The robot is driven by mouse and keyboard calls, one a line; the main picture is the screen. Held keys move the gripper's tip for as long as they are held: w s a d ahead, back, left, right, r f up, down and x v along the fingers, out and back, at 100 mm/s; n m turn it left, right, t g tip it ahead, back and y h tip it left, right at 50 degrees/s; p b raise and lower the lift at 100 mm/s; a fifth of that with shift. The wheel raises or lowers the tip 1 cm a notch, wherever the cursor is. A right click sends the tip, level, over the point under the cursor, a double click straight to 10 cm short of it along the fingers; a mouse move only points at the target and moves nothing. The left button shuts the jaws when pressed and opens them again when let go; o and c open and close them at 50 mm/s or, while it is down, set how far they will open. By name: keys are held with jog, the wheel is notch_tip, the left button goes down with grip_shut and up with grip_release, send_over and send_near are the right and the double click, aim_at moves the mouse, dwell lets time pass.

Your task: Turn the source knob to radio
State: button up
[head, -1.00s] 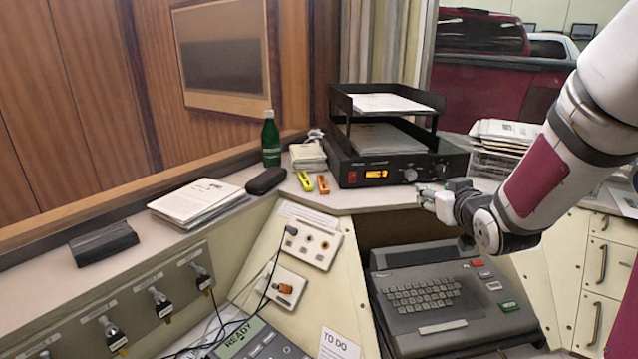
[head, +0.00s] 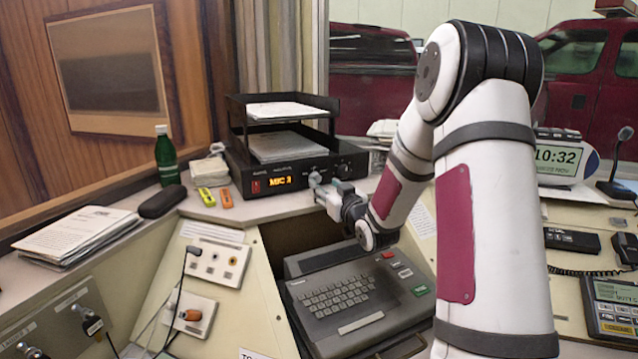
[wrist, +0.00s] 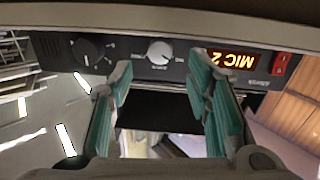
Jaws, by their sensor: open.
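A black radio unit (head: 240,165) sits on the ledge under a paper tray. Its orange display (head: 280,181) reads MIC 2; it also shows, upside down, in the wrist view (wrist: 233,60). A silver knob (wrist: 160,52) with small labels around it, likely the source knob, is on the front panel beside the display. The labels are too small to read. My gripper (wrist: 162,75) is open in front of the panel. Its two green-padded fingers lie either side of the silver knob in the wrist view; contact cannot be told. In the head view my gripper (head: 318,184) largely covers the knob.
A larger black knob (wrist: 88,50) and a red switch (wrist: 281,63) flank the silver knob. The black paper tray (head: 285,104) stands on the unit. A typewriter-like keyboard machine (head: 335,298) lies below my gripper. Two highlighters, a green bottle (head: 166,158) and papers are to the left.

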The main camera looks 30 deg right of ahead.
aim_at(317, 179)
jog(key=shift+w+d, duration=0.25)
jog(key=shift+w, duration=0.95)
jog(key=shift+w+d, duration=0.2)
jog(key=shift+w, duration=1)
grip_shut()
